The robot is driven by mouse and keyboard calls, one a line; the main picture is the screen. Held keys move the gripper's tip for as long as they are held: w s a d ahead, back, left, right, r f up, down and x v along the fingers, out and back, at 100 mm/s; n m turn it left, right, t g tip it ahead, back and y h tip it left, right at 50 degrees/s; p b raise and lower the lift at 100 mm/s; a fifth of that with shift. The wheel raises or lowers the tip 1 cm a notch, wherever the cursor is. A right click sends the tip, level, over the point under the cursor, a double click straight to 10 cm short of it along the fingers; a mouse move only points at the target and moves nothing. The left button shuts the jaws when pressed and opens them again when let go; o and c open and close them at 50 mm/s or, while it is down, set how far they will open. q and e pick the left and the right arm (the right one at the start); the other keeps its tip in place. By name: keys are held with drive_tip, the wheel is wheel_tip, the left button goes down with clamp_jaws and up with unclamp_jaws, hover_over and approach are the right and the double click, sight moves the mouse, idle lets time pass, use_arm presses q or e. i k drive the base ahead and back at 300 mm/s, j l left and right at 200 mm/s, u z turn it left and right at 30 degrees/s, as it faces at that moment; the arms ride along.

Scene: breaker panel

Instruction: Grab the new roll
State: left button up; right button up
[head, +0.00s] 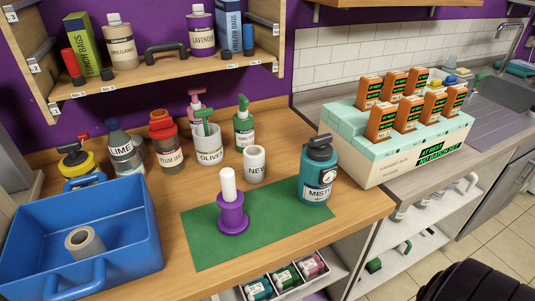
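The new roll (254,164) is a short pale cylinder marked "NEW". It stands upright on the wooden counter behind the green mat (204,251). A purple holder (232,217) with a bare white post (228,185) stands on the mat, in front and to the left of the roll. A grey-beige roll (84,242) with an open core sits inside the blue bin (130,268) at the left. Neither of my grippers shows in the head view.
A teal "MIST" bottle (318,172) stands right of the roll. The "OLIVE" pot (208,146) and a green pump bottle (244,126) stand behind it. A shelf (180,70) overhangs the counter's back. The mint breaker box (400,140) is at right.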

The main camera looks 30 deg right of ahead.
sight(253, 156)
drive_tip(key=z, duration=0.95)
drive_tip(key=k+j+u, duration=0.1)
drive_tip(key=j+u, duration=0.15)
drive_tip(key=j, duration=0.55)
drive_tip(key=j+u, duration=0.25)
drive_tip(key=j, duration=0.5)
drive_tip(key=k, duration=0.05)
